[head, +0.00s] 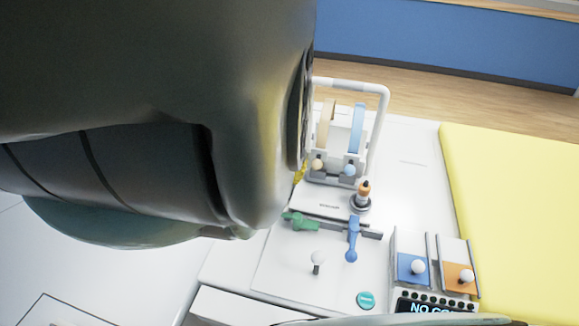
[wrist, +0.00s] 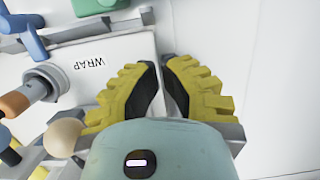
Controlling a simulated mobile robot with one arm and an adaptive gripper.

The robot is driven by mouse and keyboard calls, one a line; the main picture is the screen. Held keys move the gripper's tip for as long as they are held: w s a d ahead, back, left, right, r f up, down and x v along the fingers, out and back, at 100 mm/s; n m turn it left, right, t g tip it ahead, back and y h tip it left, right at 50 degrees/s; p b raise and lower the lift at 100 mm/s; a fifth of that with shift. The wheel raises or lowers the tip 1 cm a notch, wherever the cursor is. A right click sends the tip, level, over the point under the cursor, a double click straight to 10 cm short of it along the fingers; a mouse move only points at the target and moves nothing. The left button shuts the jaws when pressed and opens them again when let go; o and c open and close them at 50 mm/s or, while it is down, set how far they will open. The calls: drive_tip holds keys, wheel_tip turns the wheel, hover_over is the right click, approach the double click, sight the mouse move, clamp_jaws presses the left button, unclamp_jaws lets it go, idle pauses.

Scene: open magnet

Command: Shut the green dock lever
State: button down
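The green dock lever (head: 301,221) lies at the left end of a grey rail on the white console in the head view, pointing left. A green piece, likely the same lever, shows cut off at the top edge of the wrist view (wrist: 96,6). My gripper (wrist: 160,66) has yellow fingers with dark pads. Its tips are close together with a narrow empty gap between them. In the head view only a bit of yellow finger (head: 299,174) shows beyond my arm, above the green lever and apart from it. The arm hides the rest.
A blue lever (head: 352,240) is right of the green one, pointing toward the front. An orange-tipped post (head: 363,190) and a white-framed rack (head: 385,105) stand behind. A white knob (head: 318,257) is in front. Blue and orange slots (head: 412,267) are at right.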

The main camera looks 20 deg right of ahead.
drive_tip(key=b+x, duration=0.1)
drive_tip(key=x, duration=0.3)
drive_tip(key=shift+s+a+f+b, duration=0.1)
drive_tip(key=shift+s+f+b, duration=0.05)
drive_tip(key=shift+f+b, duration=0.2)
drive_tip(key=p, duration=0.1)
drive_tip(key=s+r+p, duration=0.1)
drive_tip(key=p, duration=0.1)
drive_tip(key=shift+a+r, duration=0.2)
drive_tip(key=shift+a, duration=0.05)
drive_tip(key=shift+s+a+f+p, duration=0.1)
drive_tip(key=shift+s+a+p, duration=0.3)
drive_tip(key=shift+p, duration=0.5)
drive_tip(key=shift+s+a+f+p, duration=0.4)
drive_tip(key=shift+s+f+p, duration=0.05)
drive_tip(key=shift+s+p, duration=0.15)
